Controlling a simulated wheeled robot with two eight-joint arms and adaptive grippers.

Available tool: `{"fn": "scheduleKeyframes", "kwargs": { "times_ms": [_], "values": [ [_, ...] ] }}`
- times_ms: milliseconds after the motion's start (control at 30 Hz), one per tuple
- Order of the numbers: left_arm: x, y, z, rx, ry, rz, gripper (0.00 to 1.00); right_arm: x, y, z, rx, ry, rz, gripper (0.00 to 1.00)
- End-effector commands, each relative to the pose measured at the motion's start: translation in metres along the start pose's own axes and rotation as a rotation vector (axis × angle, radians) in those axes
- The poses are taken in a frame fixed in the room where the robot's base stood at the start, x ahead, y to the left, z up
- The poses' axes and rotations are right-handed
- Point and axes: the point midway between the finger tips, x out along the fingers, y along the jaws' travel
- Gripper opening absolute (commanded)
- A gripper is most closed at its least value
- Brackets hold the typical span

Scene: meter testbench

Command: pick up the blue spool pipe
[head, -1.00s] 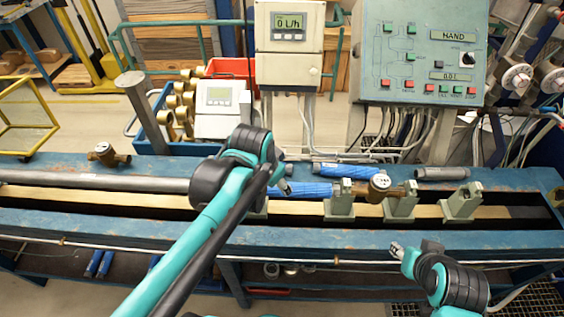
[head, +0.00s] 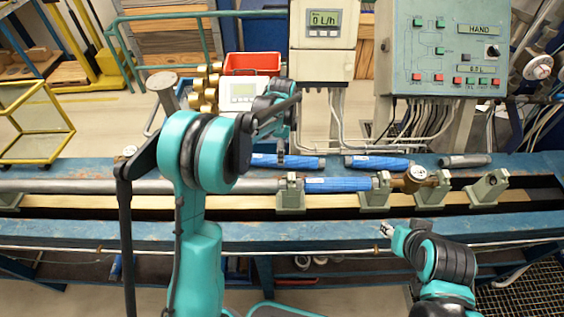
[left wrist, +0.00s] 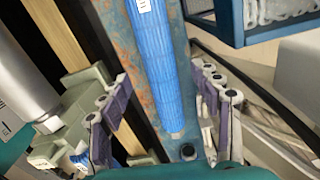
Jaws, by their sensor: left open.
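A blue spool pipe (head: 302,162) lies on the bench's back rail. A second blue pipe (head: 377,163) lies to its right on the same rail. A third blue pipe (head: 338,185) sits in line between grey-green clamps. My left gripper (head: 280,155) is over the left end of the first pipe, partly hidden by my arm. In the left wrist view, a blue pipe (left wrist: 155,65) with a white label runs between the open fingers of my left gripper (left wrist: 163,98), with gaps on both sides. My right gripper (head: 386,230) is in front of the bench; its jaws are too small to judge.
Grey-green clamps (head: 374,198) and a brass meter (head: 415,179) stand along the bench channel. A short grey pipe (head: 465,160) lies on the back rail at right. Behind are a red bin (head: 252,64), a flow display (head: 324,20) and a control panel (head: 440,55).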

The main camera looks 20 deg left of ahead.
Motion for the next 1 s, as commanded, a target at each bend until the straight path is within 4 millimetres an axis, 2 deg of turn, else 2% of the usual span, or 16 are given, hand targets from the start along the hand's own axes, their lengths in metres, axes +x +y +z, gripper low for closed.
{"fn": "scheduleKeyframes", "kwargs": {
  "times_ms": [300,567,667,800,833,1000],
  "values": [
    [0.044,0.0,-0.001,-0.002,0.0,-0.001,0.64,0.013,0.0,0.009,0.0,0.0,0.0,0.4],
    [0.049,0.001,-0.001,-0.002,0.0,-0.001,0.64,0.013,0.0,0.009,0.0,0.0,0.0,0.4],
    [0.049,0.001,-0.001,-0.002,0.0,-0.001,0.43,0.013,0.0,0.009,0.0,0.0,0.0,0.4],
    [0.049,0.001,-0.001,-0.002,0.0,-0.001,0.06,0.013,0.0,0.009,0.0,0.0,0.0,0.4],
    [0.049,0.001,-0.001,-0.002,0.0,-0.001,0.0,0.013,0.0,0.009,0.0,0.0,0.0,0.4],
    [0.049,0.001,0.0,-0.002,0.0,-0.001,0.0,0.013,0.0,0.009,0.0,0.0,0.0,0.4]
  ]
}}
